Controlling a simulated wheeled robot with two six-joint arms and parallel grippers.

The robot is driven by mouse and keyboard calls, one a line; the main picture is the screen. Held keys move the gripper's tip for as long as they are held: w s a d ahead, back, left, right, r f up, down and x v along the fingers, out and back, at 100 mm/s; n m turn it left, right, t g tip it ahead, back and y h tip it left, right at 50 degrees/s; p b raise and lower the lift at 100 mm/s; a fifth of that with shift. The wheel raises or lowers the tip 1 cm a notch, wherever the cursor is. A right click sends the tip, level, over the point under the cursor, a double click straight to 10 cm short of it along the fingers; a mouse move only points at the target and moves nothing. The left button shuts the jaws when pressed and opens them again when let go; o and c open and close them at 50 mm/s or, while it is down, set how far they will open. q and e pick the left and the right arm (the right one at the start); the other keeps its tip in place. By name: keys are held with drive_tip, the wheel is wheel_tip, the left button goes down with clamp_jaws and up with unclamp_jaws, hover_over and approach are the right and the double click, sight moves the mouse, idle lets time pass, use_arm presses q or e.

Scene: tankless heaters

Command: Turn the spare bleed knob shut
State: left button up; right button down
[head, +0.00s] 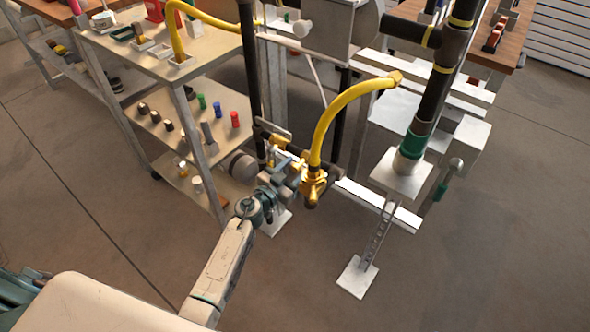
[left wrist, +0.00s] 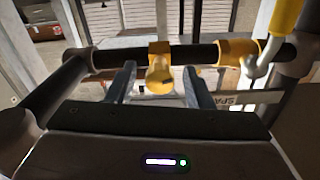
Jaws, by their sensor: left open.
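In the left wrist view a yellow knob on a yellow fitting (left wrist: 160,68) sits on a dark horizontal pipe, between the two finger tips of my left gripper (left wrist: 158,82). The fingers are apart, with a gap on each side of the knob. A pale plate (left wrist: 238,100) below the pipe reads "SPA", the rest hidden. In the head view my left gripper (head: 287,172) is at the low pipe, beside a yellow fitting (head: 279,145); the gripper partly covers this area. How far the knob is turned I cannot tell. My right gripper is not in view.
A yellow valve (head: 314,185) with a yellow hose (head: 328,118) stands just right of my left gripper. A dark upright pipe (head: 437,90) on a stand is further right. A shelf cart (head: 190,130) with small parts is at left. The near floor is clear.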

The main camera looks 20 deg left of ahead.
use_arm(q)
drive_tip(key=shift+w+d, duration=0.1)
drive_tip(key=shift+w, duration=0.1)
drive_tip(key=c, duration=1)
